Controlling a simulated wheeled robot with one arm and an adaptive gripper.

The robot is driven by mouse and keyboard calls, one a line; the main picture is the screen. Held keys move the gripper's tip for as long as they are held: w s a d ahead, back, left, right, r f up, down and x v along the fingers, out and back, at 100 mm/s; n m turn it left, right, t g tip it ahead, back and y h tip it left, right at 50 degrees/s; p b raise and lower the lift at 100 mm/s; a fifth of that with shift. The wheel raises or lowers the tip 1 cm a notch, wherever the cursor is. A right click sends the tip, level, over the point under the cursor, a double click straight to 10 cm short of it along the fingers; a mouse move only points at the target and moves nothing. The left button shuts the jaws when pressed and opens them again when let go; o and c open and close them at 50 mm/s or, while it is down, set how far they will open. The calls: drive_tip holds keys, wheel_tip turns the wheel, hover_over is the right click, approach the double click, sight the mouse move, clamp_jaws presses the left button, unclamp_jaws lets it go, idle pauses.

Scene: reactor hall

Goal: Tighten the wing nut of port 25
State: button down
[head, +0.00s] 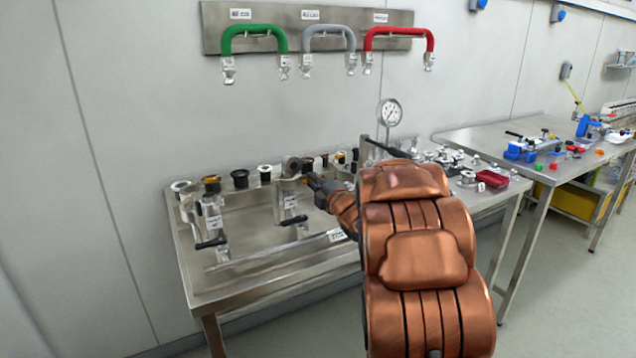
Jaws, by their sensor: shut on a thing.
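My gripper (310,181), at the end of my copper-coloured arm, reaches from the right to the middle clamp (291,168) on the steel bench. It is shut at the clamp's right side, on what appears to be its wing nut. The fingertips are small here and the nut itself is mostly hidden. Below the clamp is a stand with a white label (290,202) and a black handle (294,220). The label is too small to read, so I cannot tell the port number. A similar clamp stand (207,215) with a black handle is at the left.
Several black, white and brass fittings (240,178) line the bench's back. A pressure gauge (390,113) stands behind my arm. Green (254,38), grey (328,38) and red (399,38) hoses hang on the wall. A second table (480,140) is at right. The bench's front (260,285) is clear.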

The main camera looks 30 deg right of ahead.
drive_tip(key=m, duration=0.2)
drive_tip(key=a+m, duration=0.1)
drive_tip(key=m, duration=0.1)
drive_tip(key=shift+w+f, duration=0.1)
drive_tip(key=shift+w, duration=0.05)
drive_tip(key=shift+f+m+p, duration=0.1)
drive_tip(key=shift+m+p, duration=0.2)
drive_tip(key=shift+m, duration=1)
drive_tip(key=shift+d, duration=0.1)
drive_tip(key=c, duration=1.2)
unclamp_jaws()
drive_tip(key=shift+o, duration=0.2)
drive_tip(key=shift+d, duration=0.1)
drive_tip(key=s+a, duration=0.1)
drive_tip(key=s, duration=1.1)
